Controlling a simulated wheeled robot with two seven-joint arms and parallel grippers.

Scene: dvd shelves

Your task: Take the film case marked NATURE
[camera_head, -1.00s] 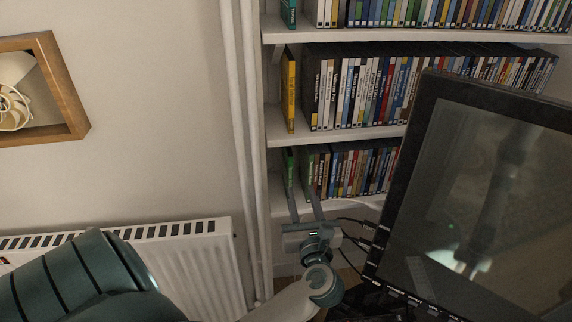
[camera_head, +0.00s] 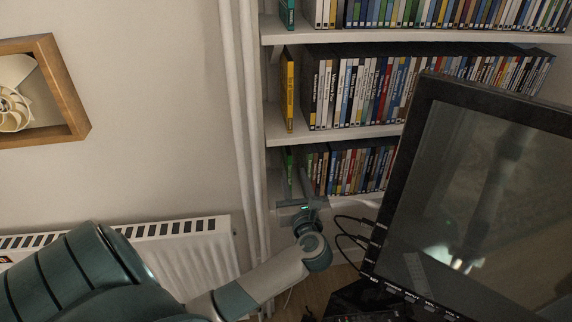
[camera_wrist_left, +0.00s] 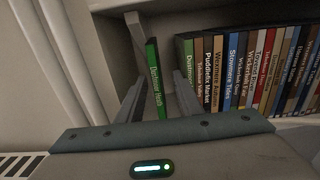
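A thin green case (camera_head: 289,160) stands upright at the left end of the lower shelf, apart from the row. It also shows in the left wrist view (camera_wrist_left: 155,77), with pale lettering on its spine that I cannot read surely; I cannot make out NATURE on any case. My left gripper (camera_head: 298,178) reaches into the lower shelf. In the left wrist view its open fingers (camera_wrist_left: 157,92) stand on either side of the green case, with a gap visible on the right. The near part of the case is hidden behind the hand. My right gripper is not in view.
A packed row of cases (camera_wrist_left: 240,75) stands close to the right of the gripper. A yellow case (camera_head: 288,90) stands on the shelf above, a teal one (camera_head: 288,13) on the top shelf. White pipes (camera_head: 242,130), a radiator (camera_head: 190,255) and a black-framed screen (camera_head: 470,190) flank the arm.

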